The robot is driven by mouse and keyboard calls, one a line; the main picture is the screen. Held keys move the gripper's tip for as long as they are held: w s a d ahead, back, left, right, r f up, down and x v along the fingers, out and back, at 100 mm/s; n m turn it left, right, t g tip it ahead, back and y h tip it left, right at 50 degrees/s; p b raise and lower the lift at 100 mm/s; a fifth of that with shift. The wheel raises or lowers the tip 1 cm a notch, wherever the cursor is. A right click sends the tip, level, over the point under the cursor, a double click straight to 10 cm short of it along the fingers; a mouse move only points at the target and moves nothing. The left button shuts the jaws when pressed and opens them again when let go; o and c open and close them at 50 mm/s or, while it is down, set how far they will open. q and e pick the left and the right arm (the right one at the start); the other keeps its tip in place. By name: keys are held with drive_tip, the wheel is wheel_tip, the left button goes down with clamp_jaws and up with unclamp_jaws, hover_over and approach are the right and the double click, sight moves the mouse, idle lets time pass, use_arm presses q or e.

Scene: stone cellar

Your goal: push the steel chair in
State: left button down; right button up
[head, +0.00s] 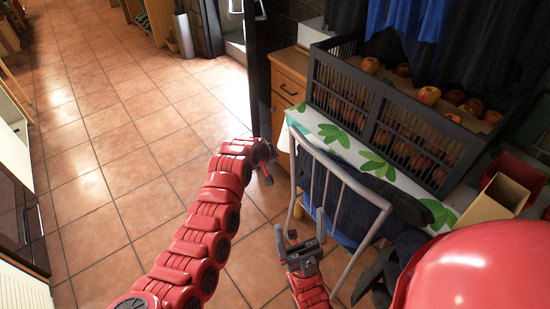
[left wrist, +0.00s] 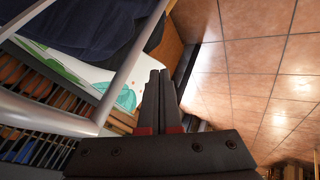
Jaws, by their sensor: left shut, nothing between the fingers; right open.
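The steel chair (head: 345,178) has a grey tubular back frame and stands against the near side of the cloth-covered table. Part of a blue surface shows behind its bars; the rest of its seat and legs are largely hidden. My left gripper (head: 267,178) is shut and empty, just left of the chair's back frame in the head view. In the left wrist view its closed fingers (left wrist: 159,95) point past the chair's grey tube (left wrist: 128,75), with no clear contact. My right gripper (head: 306,232) is open and empty, low beside the chair's back; I cannot tell if it touches.
The table (head: 412,187) has a white cloth with green leaves and carries a dark slatted crate (head: 345,97) of apples (head: 429,96). A cardboard box (head: 497,202) is at right. A wooden drawer cabinet (head: 288,75) stands behind. The tiled floor (head: 130,140) at left is clear.

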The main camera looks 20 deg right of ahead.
use_arm(q)
drive_tip(key=shift+v, duration=2.7)
drive_tip(key=shift+w, duration=0.1)
